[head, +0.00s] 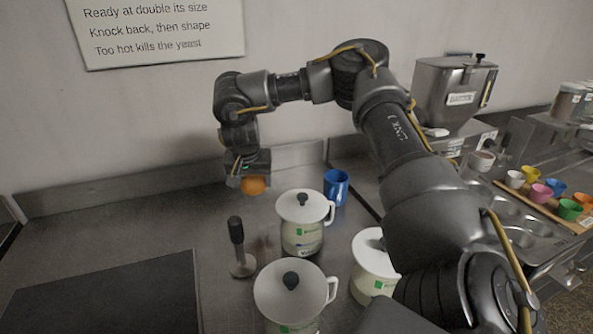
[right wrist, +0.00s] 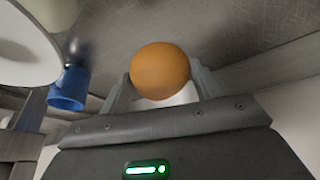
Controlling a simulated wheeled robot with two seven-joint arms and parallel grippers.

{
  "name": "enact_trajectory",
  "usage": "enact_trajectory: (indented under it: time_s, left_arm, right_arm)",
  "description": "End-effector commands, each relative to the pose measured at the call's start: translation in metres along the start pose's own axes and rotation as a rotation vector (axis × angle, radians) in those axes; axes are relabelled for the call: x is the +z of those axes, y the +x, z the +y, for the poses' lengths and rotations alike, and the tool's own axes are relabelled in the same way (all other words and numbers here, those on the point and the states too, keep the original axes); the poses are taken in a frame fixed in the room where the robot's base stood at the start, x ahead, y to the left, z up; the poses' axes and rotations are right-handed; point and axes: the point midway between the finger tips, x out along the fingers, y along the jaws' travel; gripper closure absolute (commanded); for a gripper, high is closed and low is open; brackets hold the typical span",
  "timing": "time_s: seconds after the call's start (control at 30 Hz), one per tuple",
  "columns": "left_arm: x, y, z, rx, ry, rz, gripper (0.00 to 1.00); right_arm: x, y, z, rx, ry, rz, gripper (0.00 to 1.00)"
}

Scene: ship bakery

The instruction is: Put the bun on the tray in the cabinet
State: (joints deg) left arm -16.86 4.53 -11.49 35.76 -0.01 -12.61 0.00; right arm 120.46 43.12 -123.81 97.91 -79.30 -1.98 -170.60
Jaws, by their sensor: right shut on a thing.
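An orange-brown round bun (head: 254,186) is held in my right gripper (head: 250,176), above the steel counter near the back wall. In the right wrist view the bun (right wrist: 160,71) sits between the two fingers of the right gripper (right wrist: 160,85). The gripper is shut on it. A small whitish patch shows just behind the bun in that view; I cannot tell what it is. No cabinet and no tray for the bun can be made out for certain. My left gripper is not in view.
White lidded jugs (head: 302,230) stand at the front centre, with a blue cup (head: 336,187) behind. A dark-handled tool (head: 238,245) stands left of them. A dark mat (head: 110,295) lies front left. Colourful cups (head: 541,193) stand on a board at right. The back-left counter is clear.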

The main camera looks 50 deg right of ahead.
Motion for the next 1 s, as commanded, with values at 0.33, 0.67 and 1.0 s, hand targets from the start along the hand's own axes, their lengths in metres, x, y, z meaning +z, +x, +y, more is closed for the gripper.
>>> enact_trajectory:
  time_s: [0.33, 0.67, 1.0]
  left_arm:
    - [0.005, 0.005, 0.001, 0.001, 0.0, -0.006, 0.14]
    - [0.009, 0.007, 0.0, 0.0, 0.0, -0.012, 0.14]
    - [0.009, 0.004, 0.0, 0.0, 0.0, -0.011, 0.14]
  right_arm:
    - [-0.016, 0.023, 0.018, 0.028, 0.047, 0.004, 0.59]
    - [0.003, 0.067, 0.017, 0.027, 0.047, 0.005, 0.59]
    - [0.013, 0.091, 0.017, 0.03, 0.045, 0.004, 0.59]
